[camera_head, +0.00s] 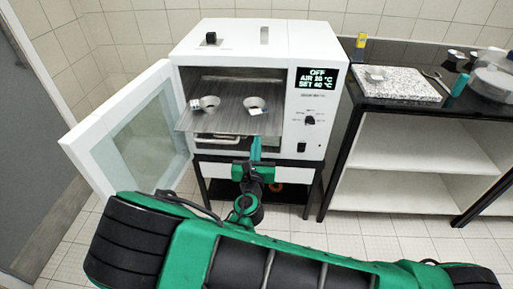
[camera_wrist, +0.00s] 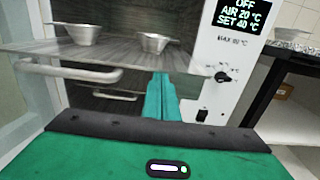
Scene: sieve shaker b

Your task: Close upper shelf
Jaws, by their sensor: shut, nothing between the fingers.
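The upper shelf (camera_head: 228,118) is a grey metal tray that sticks out of the open white oven (camera_head: 245,40). Two small metal bowls stand on it, a left one (camera_head: 206,103) and a right one (camera_head: 255,104). In the wrist view, the shelf (camera_wrist: 30,50) has a light bar handle (camera_wrist: 72,72) below its front edge. My gripper (camera_head: 256,142) is shut and empty, with its teal fingers upright in front of the shelf's right part. In the wrist view the fingers (camera_wrist: 160,82) are right of the handle; I cannot tell whether they touch the shelf.
The oven's glass door (camera_head: 140,135) stands open at the left. A lower handle (camera_wrist: 115,95) shows under the upper shelf. The oven's control panel (camera_head: 308,115) is to the right. A black-topped bench (camera_head: 400,98) with a speckled slab (camera_head: 398,82) stands farther right.

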